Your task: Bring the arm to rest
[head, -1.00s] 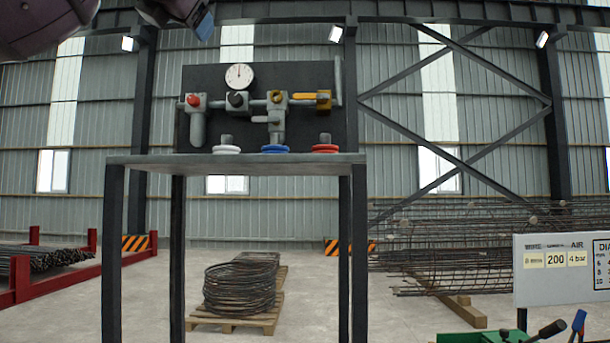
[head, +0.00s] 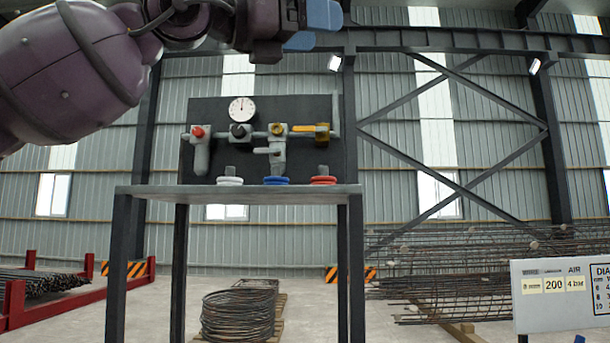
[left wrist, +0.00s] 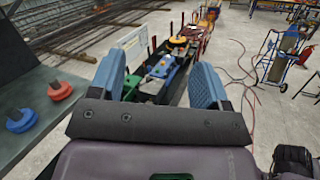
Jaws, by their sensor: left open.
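My left arm reaches in from the upper left in the head view, with the purple links held high. My left gripper (head: 312,28) is at the top, above the level of the steel table (head: 240,191) and its valve panel (head: 268,107). Its blue fingers also show in the left wrist view (left wrist: 158,82), spread apart with nothing between them. It touches nothing that I can see. My right gripper is out of view.
The table holds white (head: 230,181), blue (head: 276,180) and red (head: 323,180) ringed fittings. A wire coil (head: 238,313) lies on a pallet behind. A sign board (head: 540,311) stands at right. The wrist view shows a blue cylinder trolley (left wrist: 280,65) and hoses.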

